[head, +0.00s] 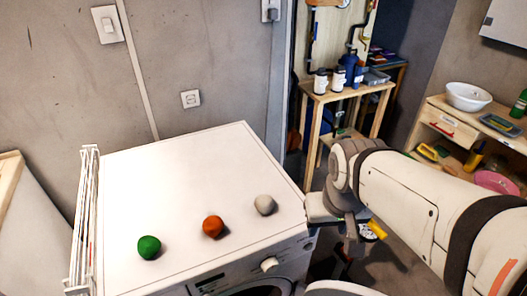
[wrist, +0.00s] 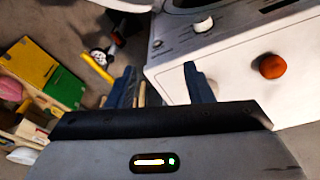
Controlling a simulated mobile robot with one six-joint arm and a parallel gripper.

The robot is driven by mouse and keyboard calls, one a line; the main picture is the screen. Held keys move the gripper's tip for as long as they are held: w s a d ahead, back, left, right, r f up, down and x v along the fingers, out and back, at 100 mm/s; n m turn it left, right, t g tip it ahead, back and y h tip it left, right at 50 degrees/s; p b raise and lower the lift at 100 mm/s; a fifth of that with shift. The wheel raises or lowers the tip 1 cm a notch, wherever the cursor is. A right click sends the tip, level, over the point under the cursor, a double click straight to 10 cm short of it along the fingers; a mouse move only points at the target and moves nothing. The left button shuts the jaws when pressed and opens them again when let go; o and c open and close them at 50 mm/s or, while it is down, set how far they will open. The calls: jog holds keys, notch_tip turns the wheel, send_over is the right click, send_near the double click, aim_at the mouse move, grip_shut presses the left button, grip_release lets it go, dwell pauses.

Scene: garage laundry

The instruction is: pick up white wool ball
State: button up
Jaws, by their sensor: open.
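The white wool ball (head: 265,205) sits on the white washing machine top (head: 180,170), near its right edge in the head view. To its left are an orange ball (head: 213,226) and a green ball (head: 149,247). My gripper (head: 322,210) is to the right of the white ball, by the machine's right edge, and apart from it. In the wrist view my gripper (wrist: 160,85) is open with two dark fingers and nothing visible held. The orange ball (wrist: 272,66) shows there at the right.
A white drying rack (head: 85,220) stands at the machine's left edge. A control knob (head: 269,264) sticks out of its front. A wooden table (head: 345,95) with bottles and a shelf with a white bowl (head: 468,96) stand behind. The rear of the machine top is clear.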

jog(key=shift+o, duration=0.5)
jog(key=w+a+f+n+h+p, duration=0.1)
jog(key=w+a+n+h+p, duration=0.1)
jog(key=w+a, duration=0.5)
jog(key=w+n, duration=0.1)
jog(key=w, duration=0.3)
jog(key=shift+f+n+g+p, duration=0.2)
jog(key=shift+n+g+p, duration=0.2)
jog(key=n+h+p, duration=0.1)
jog(key=n, duration=0.2)
send_over(263, 200)
jog(key=s+a, duration=0.2)
notch_tip(263, 200, down, 4)
jog(key=x, duration=0.5)
jog(key=p+x, duration=0.1)
jog(key=x, duration=0.2)
jog(key=shift+w+f, duration=0.1)
jog(key=shift+w, duration=0.25)
jog(key=c, duration=0.7)
notch_tip(263, 200, up, 10)
jog(key=shift+r, duration=0.1)
